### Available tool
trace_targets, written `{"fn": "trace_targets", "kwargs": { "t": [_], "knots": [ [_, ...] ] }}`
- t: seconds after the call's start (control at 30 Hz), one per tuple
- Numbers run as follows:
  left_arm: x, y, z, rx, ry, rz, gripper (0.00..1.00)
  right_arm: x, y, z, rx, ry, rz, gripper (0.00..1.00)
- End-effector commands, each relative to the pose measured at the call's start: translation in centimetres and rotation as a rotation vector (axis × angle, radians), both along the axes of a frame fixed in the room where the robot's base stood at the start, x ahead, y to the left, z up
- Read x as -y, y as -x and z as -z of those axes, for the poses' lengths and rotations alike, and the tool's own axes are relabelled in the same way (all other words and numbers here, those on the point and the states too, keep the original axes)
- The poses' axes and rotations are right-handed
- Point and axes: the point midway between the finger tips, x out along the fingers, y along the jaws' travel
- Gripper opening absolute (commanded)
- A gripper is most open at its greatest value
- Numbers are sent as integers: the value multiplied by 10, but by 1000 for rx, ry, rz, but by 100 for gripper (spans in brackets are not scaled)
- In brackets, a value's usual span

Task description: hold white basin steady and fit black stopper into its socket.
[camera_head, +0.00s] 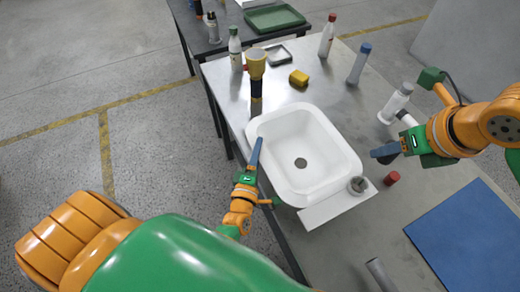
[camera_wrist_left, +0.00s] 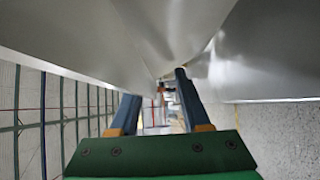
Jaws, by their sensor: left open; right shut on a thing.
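The white basin (camera_head: 325,187) sits upright on the metal table, its round dark drain hole (camera_head: 301,162) clear in the bottom. My left gripper (camera_head: 256,156) is open at the basin's left outer side. The left wrist view shows its two fingers (camera_wrist_left: 157,90) apart, with pale surfaces close ahead; I cannot tell whether they touch the basin. My right gripper (camera_head: 383,154) is right of the basin, shut on a small dark thing, apparently the black stopper (camera_head: 387,160), mostly hidden by the fingers.
A white block (camera_head: 325,210) with a grey round fitting (camera_head: 358,184) lies at the basin's front edge. A red cylinder (camera_head: 391,178) stands just right. A blue mat (camera_head: 460,235) lies front right.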

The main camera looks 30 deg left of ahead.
Motion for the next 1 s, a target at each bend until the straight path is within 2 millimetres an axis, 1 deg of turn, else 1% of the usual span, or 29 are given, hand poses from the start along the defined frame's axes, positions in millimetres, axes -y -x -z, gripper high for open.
{"fn": "trace_targets", "kwargs": {
  "t": [0.03, 0.13, 0.17, 1.0],
  "knots": [
    [0, 0, 0, 0, 0, 0, 31, 0, 0, 0, 0, 0, 0, 0],
    [0, 0, 0, 0, 0, 0, 4, 0, 0, 0, 0, 0, 0, 0],
    [0, 0, 0, 0, 0, 0, 0, 0, 0, 0, 0, 0, 0, 0],
    [1, 1, 2, -5, -1, 2, 0, 0, 0, 0, 0, 0, 0, 0]
  ]
}}
